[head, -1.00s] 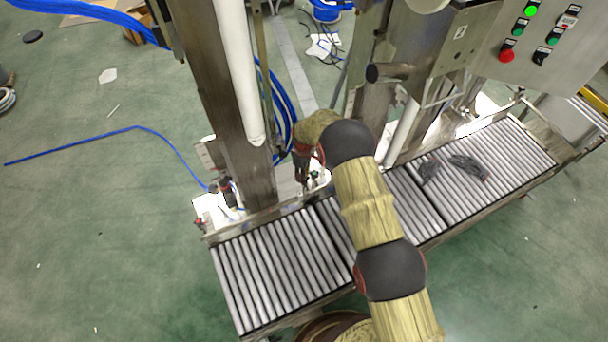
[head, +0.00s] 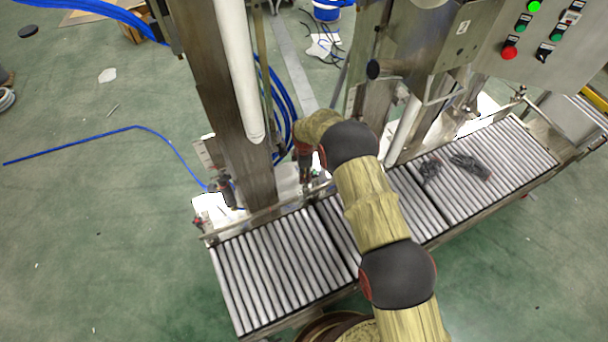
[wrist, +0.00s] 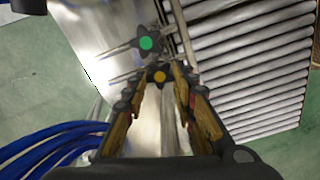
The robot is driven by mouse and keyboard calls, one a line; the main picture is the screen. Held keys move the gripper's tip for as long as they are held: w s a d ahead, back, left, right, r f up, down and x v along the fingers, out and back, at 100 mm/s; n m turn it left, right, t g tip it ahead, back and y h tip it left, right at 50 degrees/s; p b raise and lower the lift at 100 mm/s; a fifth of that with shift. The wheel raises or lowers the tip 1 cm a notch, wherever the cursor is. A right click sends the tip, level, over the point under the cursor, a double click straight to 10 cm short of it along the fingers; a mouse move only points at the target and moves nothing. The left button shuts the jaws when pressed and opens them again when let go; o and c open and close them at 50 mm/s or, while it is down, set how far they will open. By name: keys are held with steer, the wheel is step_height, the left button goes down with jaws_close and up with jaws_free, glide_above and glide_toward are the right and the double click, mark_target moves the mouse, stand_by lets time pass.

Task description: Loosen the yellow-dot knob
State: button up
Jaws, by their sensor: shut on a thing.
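The yellow-dot knob (wrist: 159,77) is a dark lobed knob with a yellow centre, in the middle of the wrist view. My gripper (wrist: 158,82) is shut on it, one finger on each side. A similar dark knob with a green dot (wrist: 147,43) sits just beyond it, apart from the fingers. In the head view my gripper (head: 305,180) is down beside the conveyor at the foot of the machine. The yellow-dot knob cannot be made out in the head view.
The roller conveyor (head: 285,262) runs beside my arm, with dark gloves (head: 470,165) lying on it. A steel column (head: 235,110) stands left of my gripper. Blue hoses (wrist: 55,145) lie at the lower left of the wrist view. A control panel (head: 545,40) is at the upper right.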

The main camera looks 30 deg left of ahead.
steer(key=shift+n, duration=0.9)
steer(key=o, duration=1)
steer(key=shift+o, duration=0.6)
step_height(320, 180, up, 12)
